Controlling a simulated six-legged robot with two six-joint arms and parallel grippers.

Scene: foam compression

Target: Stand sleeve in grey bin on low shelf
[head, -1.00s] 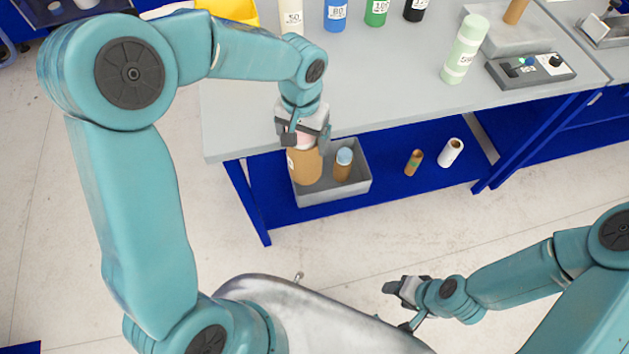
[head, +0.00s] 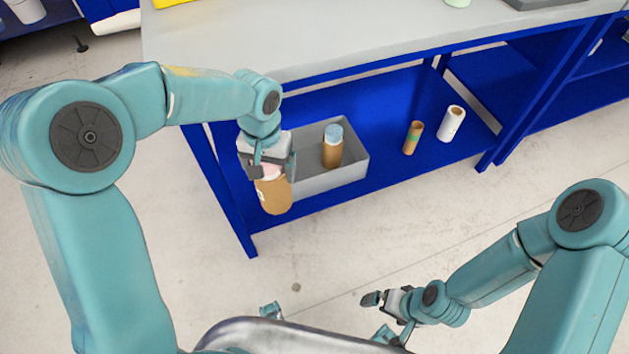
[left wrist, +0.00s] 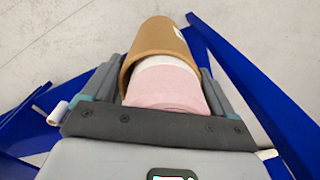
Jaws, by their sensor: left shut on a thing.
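My left gripper (head: 265,168) is shut on a pink foam cylinder with a white band, which sits in a brown cardboard sleeve (head: 273,196). In the left wrist view the pink foam (left wrist: 165,88) sticks out of the sleeve (left wrist: 158,40) between the fingers. The sleeve hangs near upright at the front left of the grey bin (head: 335,181) and covers that corner. I cannot tell how far it is from the bin wall. A second brown sleeve (head: 332,152) with light blue foam in its top stands in the bin. My right gripper (head: 380,299) is away from the shelf; its jaw gap is unclear.
The bin is on the low blue shelf (head: 400,167). A thin brown tube with a green mark (head: 412,138) and a white roll (head: 451,124) stand to its right. The grey table top (head: 300,35) is above, and a blue table leg (head: 235,215) is left of the held sleeve.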

